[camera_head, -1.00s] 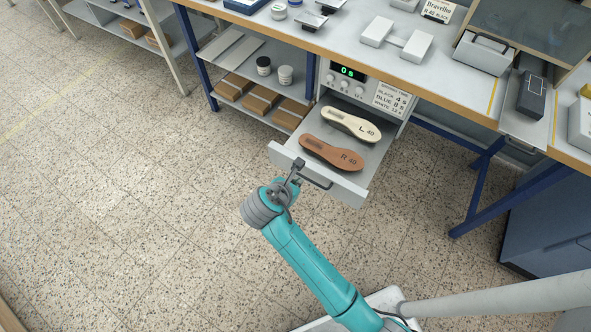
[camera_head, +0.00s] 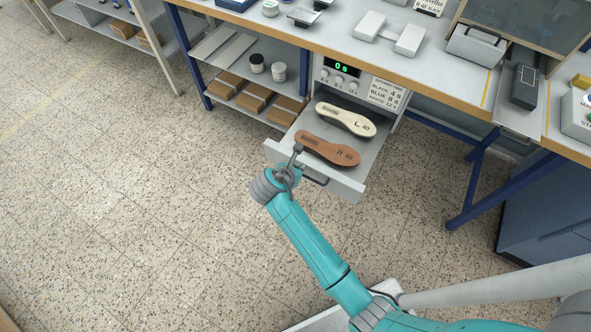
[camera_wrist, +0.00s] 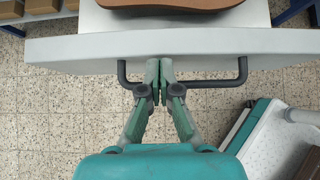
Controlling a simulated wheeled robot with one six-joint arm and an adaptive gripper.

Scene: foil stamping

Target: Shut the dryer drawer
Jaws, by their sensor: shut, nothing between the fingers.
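The dryer drawer (camera_head: 349,183) is pulled out from under the workbench, below the dryer panel (camera_head: 341,76) reading "0 s". A cream insole marked L 40 (camera_head: 346,118) and a brown insole marked R 40 (camera_head: 327,150) lie in it. My gripper (camera_head: 297,148) is at the drawer's front, left of its middle. In the wrist view my gripper (camera_wrist: 159,66) is shut and empty, its fingertips over the drawer front's lower edge (camera_wrist: 220,42). The dark bar handle (camera_wrist: 215,83) runs behind or beside the fingers; I cannot tell whether they touch it.
A shelf left of the drawer holds brown boxes (camera_head: 253,98) and two small jars (camera_head: 278,72). The workbench edge (camera_head: 440,92) runs above the drawer. Blue table legs (camera_head: 473,180) stand to the right. The tiled floor (camera_head: 130,200) at left is clear.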

